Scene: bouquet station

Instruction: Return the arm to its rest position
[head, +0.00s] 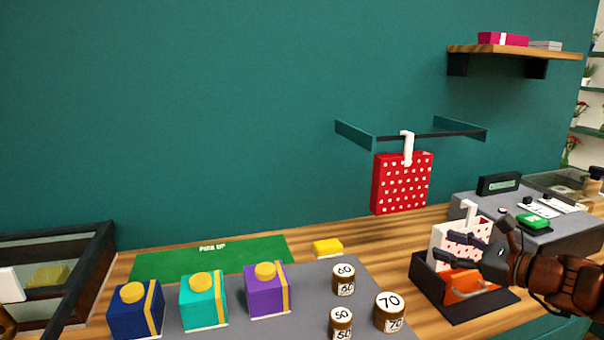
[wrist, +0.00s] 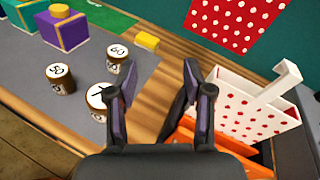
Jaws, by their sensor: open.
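My gripper (head: 462,250) is at the right in the head view, above the front of a dark tray (head: 430,283). It is open and empty; in the wrist view its two fingers (wrist: 160,105) stand apart with the wooden counter between and beyond them. A white bag with red dots (head: 450,234) stands in the tray behind the fingers, and an orange item (head: 462,286) lies in front of it. The bag also shows at the right in the wrist view (wrist: 245,108). Part of the bag and tray is hidden by my gripper.
A red dotted bag (head: 400,183) hangs from a wall rail (head: 430,135). Navy (head: 135,312), teal (head: 203,302) and purple (head: 266,292) boxes and round numbered weights (head: 389,312) stand on a grey mat (head: 305,312). A yellow block (head: 328,247) lies behind. A grey counter unit (head: 540,225) stands right.

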